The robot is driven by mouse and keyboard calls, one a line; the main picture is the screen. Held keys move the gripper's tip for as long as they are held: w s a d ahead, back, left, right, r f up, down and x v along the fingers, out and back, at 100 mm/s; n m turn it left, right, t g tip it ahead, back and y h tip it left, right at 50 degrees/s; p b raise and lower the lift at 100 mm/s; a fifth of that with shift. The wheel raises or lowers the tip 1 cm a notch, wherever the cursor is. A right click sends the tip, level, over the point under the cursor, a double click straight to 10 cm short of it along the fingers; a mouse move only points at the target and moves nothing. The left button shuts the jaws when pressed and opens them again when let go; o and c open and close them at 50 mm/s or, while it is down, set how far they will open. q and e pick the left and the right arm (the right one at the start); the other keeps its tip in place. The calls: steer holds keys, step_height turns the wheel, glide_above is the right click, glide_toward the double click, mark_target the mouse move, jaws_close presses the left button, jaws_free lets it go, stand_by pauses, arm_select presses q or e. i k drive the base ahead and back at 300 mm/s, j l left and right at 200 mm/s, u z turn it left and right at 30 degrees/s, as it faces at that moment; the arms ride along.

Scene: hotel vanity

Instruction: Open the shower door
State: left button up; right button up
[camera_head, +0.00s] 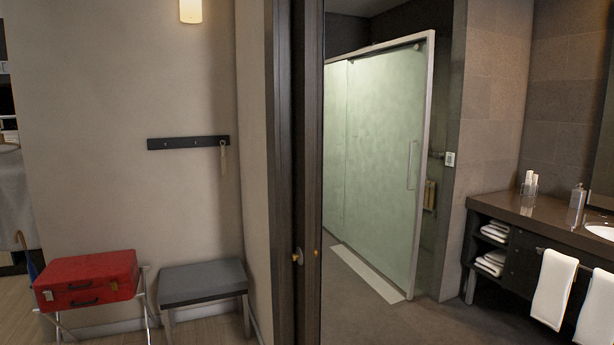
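The shower door (378,150) is a frosted pale-green glass panel in a light metal frame, in the bathroom right of the middle of the view. A vertical metal handle (411,165) is on its right side. The glass fills the frame nearly to its right post, and the door looks closed. Neither of my grippers is in view, and nothing touches the handle.
A dark doorway frame (295,190) with a brass latch stands between me and the bathroom. A vanity counter (545,228) with towels is at right. A red suitcase (87,281) and a grey stool (203,282) stand left. The bathroom floor (375,322) is clear.

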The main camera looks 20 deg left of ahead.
mark_target(385, 110)
steer(key=u, duration=0.2)
steer(key=i+z, duration=0.3)
steer(key=z, duration=0.15)
steer(key=i+z, duration=0.1)
steer(key=i, duration=1.55)
steer(key=i+j+z, duration=0.15)
steer(key=i, duration=0.65)
steer(key=i+u, duration=0.1)
steer(key=i, duration=0.5)
steer(key=i+l+u, duration=0.1)
steer(key=i, duration=0.5)
steer(key=i+u, duration=0.75)
steer(key=i+l+u, duration=0.1)
steer(key=i+u, duration=0.15)
steer(key=u, duration=0.15)
